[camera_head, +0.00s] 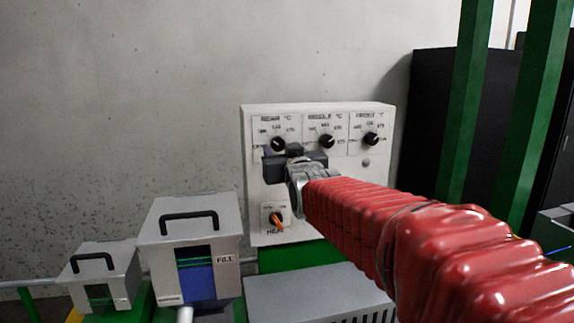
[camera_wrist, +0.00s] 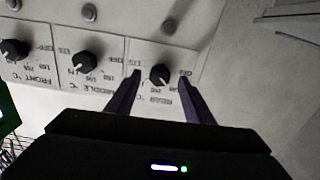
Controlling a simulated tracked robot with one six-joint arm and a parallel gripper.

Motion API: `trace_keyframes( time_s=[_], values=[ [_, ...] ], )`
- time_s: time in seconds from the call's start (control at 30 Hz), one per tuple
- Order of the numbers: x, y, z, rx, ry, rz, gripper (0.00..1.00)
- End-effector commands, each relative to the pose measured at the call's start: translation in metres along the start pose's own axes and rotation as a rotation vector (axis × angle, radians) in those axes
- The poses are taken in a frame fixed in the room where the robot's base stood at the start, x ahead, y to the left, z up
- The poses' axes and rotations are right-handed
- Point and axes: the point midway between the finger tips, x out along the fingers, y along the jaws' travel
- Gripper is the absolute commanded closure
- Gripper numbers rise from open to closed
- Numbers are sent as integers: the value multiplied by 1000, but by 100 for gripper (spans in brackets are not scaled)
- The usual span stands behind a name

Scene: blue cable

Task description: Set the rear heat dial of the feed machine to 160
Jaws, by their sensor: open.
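The control panel (camera_head: 318,221) is a white box on a stand by the wall. The rear dial (camera_head: 278,144) is a black knob with a light pointer mark at its upper left; it also shows upside down in the wrist view (camera_wrist: 160,74). The number its mark points to is too small to read. My gripper (camera_head: 283,157) is in front of the panel at this dial, its jaws open. In the wrist view, the two dark fingers (camera_wrist: 159,80) stand apart on either side of the knob, with a gap on each side. I cannot tell how deep they reach.
The middle dial (camera_head: 327,141) and front dial (camera_head: 371,139) sit to the right in the same row. An orange heat switch (camera_head: 274,220) is lower on the panel. A fill box (camera_head: 191,222) stands to the left. Green posts (camera_head: 466,100) rise at the right.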

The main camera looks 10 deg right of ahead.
Motion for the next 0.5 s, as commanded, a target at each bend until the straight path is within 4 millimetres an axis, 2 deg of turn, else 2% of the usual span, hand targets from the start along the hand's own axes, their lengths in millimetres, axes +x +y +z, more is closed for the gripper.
trace_keyframes(
  time_s=[0.5],
  values=[
    [-61, 0, 0, 0, 1, 0, 52]
  ],
)
